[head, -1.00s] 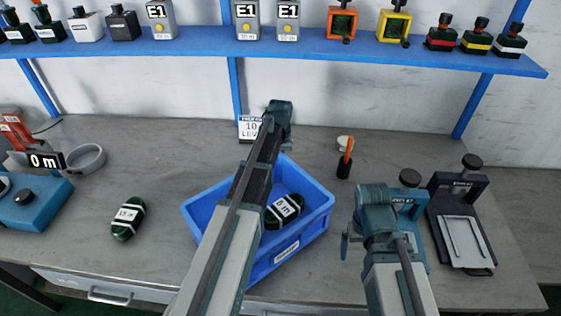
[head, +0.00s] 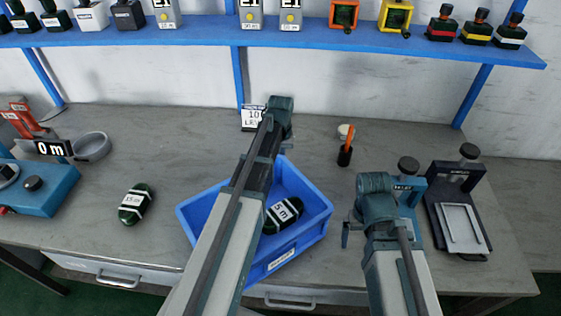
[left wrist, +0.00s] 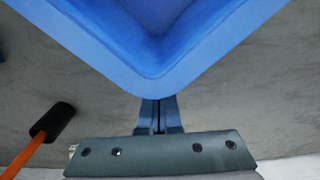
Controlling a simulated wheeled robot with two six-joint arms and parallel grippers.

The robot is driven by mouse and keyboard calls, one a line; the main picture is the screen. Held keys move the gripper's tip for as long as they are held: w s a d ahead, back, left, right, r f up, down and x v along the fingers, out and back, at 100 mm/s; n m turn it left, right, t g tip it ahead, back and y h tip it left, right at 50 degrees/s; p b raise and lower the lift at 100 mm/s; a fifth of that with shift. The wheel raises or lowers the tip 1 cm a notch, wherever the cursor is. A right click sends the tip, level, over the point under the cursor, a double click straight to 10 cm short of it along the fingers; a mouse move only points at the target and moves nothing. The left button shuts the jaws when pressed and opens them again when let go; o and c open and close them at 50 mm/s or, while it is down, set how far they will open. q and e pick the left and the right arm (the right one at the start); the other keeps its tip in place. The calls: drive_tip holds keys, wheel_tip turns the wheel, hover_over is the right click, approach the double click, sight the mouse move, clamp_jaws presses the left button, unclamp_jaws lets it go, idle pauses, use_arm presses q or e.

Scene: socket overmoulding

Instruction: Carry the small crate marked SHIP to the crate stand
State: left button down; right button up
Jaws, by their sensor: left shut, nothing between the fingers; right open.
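A blue crate (head: 318,228) sits turned cornerwise at the table's front, its near corner at the front edge. Its front label (head: 281,258) is too small to read. A dark green bundle labelled 5 m (head: 284,215) lies inside. My left arm reaches across the crate; its gripper is hidden in the head view. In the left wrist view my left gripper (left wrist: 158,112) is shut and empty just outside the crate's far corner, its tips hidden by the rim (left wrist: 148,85). My right gripper (head: 350,230) is open and empty right of the crate. I make out no crate stand.
Teal and black devices (head: 458,215) stand at right. Another green bundle (head: 135,204) lies at left. A small sign (head: 253,117) stands behind. A blue shelf (head: 300,42) spans the back.

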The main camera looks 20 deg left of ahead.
use_arm(q)
drive_tip(key=c, duration=1.6)
unclamp_jaws()
wheel_tip(320, 180, up, 19)
drive_tip(key=p, duration=1.7)
drive_tip(key=shift+w+f+p, duration=0.1)
drive_tip(key=shift+f+p, duration=0.1)
drive_tip(key=shift+p, duration=0.2)
